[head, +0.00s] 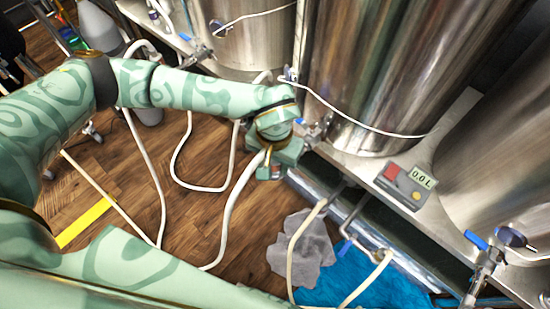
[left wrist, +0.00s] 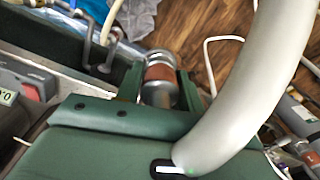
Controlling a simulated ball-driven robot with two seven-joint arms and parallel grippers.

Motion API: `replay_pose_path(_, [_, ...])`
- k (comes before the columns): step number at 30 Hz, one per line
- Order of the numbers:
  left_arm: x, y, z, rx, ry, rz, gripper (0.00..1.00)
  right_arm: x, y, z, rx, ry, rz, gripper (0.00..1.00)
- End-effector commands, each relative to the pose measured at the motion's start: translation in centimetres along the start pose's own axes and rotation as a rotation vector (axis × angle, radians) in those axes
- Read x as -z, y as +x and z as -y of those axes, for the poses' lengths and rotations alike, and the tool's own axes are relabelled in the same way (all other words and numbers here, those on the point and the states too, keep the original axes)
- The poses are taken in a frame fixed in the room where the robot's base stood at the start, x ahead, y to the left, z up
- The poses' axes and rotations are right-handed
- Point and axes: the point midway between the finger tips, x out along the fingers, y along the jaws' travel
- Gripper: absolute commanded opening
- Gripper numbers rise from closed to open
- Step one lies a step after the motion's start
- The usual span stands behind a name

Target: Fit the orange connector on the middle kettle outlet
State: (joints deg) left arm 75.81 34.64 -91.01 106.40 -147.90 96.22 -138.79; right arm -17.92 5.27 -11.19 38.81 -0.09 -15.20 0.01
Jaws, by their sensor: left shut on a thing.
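The orange connector (left wrist: 158,77), with metal ends, sits between the two fingers of my left gripper (left wrist: 160,84) in the left wrist view. The gripper is shut on it. In the head view my left gripper (head: 284,153) is just left of and below the middle kettle's outlet (head: 318,130), a metal valve low on the middle kettle (head: 370,65). The connector is largely hidden there, and I see no clear contact with the outlet. A thick pale hose (left wrist: 235,95) curves past the gripper in the wrist view. My right gripper is not in view.
A left kettle (head: 250,40) and a right kettle (head: 500,150) flank the middle one; the right outlet has a blue-handled valve (head: 485,255). A red-button display box (head: 406,186) sits on the stand's edge. Pale hoses, a grey cloth (head: 300,250) and blue sheet (head: 335,280) lie below.

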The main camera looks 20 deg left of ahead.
Motion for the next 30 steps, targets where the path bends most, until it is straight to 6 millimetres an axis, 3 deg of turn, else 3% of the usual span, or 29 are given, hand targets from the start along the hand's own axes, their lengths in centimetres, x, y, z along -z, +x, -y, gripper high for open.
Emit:
replay_pose_path(2, [0.0,0.2,0.0,0.000,0.000,0.000,0.11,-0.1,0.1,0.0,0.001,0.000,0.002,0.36])
replay_pose_path(3, [0.0,0.1,0.0,0.000,0.000,-0.001,0.49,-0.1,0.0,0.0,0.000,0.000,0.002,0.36])
replay_pose_path(5, [0.0,0.1,0.0,0.000,0.000,-0.001,0.63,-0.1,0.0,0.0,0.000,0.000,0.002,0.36])
replay_pose_path(16, [0.0,0.0,0.0,0.000,0.000,-0.001,0.63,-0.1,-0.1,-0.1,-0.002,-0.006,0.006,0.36])
replay_pose_path(19, [0.1,-2.1,0.0,0.000,0.000,-0.007,0.63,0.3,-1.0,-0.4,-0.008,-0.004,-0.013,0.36])
replay_pose_path(24, [0.1,-7.0,0.0,0.000,0.001,-0.012,0.63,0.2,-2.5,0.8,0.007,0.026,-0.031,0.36])
replay_pose_path(30, [0.1,-12.2,0.0,0.000,0.001,-0.009,0.63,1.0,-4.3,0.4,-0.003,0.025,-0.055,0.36])
